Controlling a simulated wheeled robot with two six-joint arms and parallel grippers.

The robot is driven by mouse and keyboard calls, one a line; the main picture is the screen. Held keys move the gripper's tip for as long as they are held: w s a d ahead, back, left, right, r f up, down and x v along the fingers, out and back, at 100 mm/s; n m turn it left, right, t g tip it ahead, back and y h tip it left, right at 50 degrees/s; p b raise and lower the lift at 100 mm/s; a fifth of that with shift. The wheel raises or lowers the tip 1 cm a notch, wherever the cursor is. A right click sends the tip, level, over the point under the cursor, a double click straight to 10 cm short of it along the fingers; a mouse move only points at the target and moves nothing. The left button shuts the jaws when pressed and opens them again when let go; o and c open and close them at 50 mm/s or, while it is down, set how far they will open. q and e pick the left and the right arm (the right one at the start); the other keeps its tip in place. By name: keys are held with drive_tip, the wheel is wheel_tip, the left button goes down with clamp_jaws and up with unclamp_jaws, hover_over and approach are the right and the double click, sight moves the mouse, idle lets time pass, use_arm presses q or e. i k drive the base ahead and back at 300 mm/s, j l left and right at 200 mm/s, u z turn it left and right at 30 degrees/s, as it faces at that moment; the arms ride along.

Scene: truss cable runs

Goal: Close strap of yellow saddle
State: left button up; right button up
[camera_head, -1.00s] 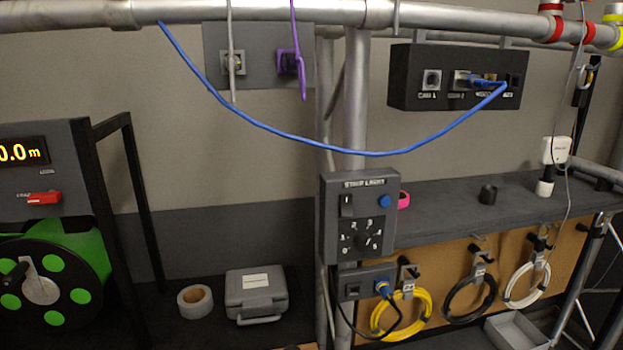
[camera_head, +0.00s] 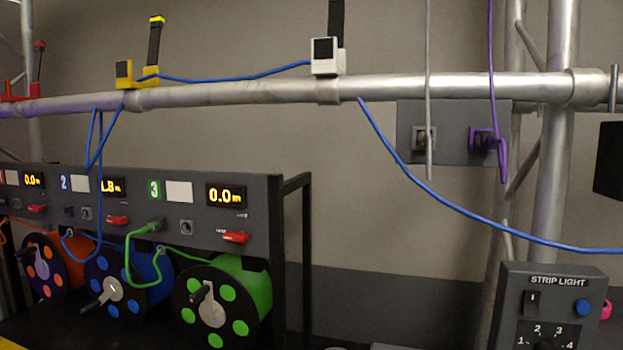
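The yellow saddle (camera_head: 134,82) sits on the horizontal truss pipe at the left. Its dark strap (camera_head: 154,44), with a yellow tip, stands upright and open. The blue cable (camera_head: 225,79) runs from the yellow saddle along above the pipe to a white saddle (camera_head: 327,58), whose dark strap also stands up. From there the cable sags down to the right, and loops of it hang below the yellow saddle towards the reels. Neither of my grippers shows in the view.
A red saddle (camera_head: 14,92) with a raised strap is on the pipe at the far left. Below stands the reel panel (camera_head: 262,210) with orange, blue and green cable reels. A grey cable (camera_head: 428,60) and a purple cable hang at the right, near a strip-light box (camera_head: 553,300).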

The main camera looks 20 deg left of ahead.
sight(157, 21)
drive_tip(key=u, duration=1.5)
